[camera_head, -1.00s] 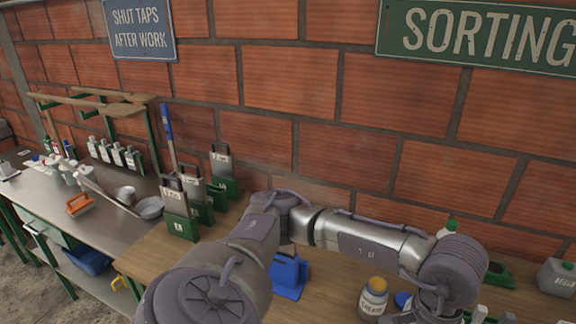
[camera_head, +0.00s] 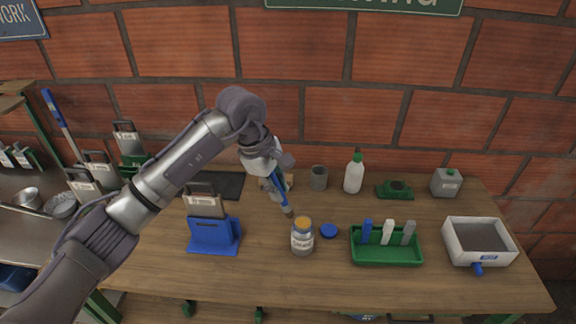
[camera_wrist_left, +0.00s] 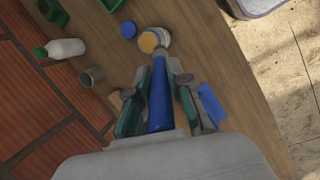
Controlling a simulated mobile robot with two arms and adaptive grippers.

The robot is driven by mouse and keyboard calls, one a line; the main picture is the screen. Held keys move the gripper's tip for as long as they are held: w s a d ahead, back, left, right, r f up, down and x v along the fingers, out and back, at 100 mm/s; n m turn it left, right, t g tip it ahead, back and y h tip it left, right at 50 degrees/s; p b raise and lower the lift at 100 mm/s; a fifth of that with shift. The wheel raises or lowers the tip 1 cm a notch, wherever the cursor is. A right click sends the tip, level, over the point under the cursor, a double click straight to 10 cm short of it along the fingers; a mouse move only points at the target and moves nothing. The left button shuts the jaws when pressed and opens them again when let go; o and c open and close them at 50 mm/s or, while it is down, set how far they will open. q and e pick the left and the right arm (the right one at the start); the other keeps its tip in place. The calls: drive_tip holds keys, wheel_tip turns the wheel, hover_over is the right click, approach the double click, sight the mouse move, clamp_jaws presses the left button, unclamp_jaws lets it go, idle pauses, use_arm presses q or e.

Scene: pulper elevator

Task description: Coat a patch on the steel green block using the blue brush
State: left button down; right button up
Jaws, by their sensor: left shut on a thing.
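My left gripper (camera_head: 275,174) is shut on the blue brush (camera_head: 281,190), which points down toward the open grease jar (camera_head: 302,242). The brush tip is beside or just behind the jar's rim in the head view; I cannot tell whether they touch. In the left wrist view, the brush handle (camera_wrist_left: 160,98) lies between the fingers (camera_wrist_left: 159,82), with the jar (camera_wrist_left: 153,40) beyond its end. Several steel plates in green stands are at the left, including a rear one (camera_head: 128,138); I cannot tell which is the steel green block. My right gripper is out of view.
A blue stand with a steel plate (camera_head: 214,236) is left of the jar; a blue lid (camera_head: 329,231) is right of it. A green rack (camera_head: 386,252), white bottle (camera_head: 354,172), grey cup (camera_head: 318,178) and tray (camera_head: 479,224) share the table. The front strip is clear.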

use_arm(q)
drive_tip(key=shift+w+d+f+n+t+b, duration=0.15)
drive_tip(key=shift+w+d+f+n+b, duration=0.25)
drive_tip(key=shift+f, duration=0.35)
drive_tip(key=shift+w+d+f+n+t+b, duration=0.2)
drive_tip(key=shift+w+d+f+n, duration=0.25)
drive_tip(key=shift+f, duration=0.35)
drive_tip(key=shift+w+d+f+n+t+b, duration=0.15)
drive_tip(key=shift+w+d+f+n+b, duration=0.25)
drive_tip(key=shift+d+f, duration=0.3)
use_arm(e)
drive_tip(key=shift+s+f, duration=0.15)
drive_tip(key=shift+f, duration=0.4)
use_arm(q)
drive_tip(key=shift+s+a, duration=0.1)
drive_tip(key=shift+f+b, duration=0.45)
drive_tip(key=shift+f, duration=0.25)
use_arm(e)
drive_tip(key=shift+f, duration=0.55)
use_arm(q)
drive_tip(key=shift+s+f+b, duration=0.1)
drive_tip(key=shift+s+b, duration=0.05)
drive_tip(key=shift+b, duration=0.15)
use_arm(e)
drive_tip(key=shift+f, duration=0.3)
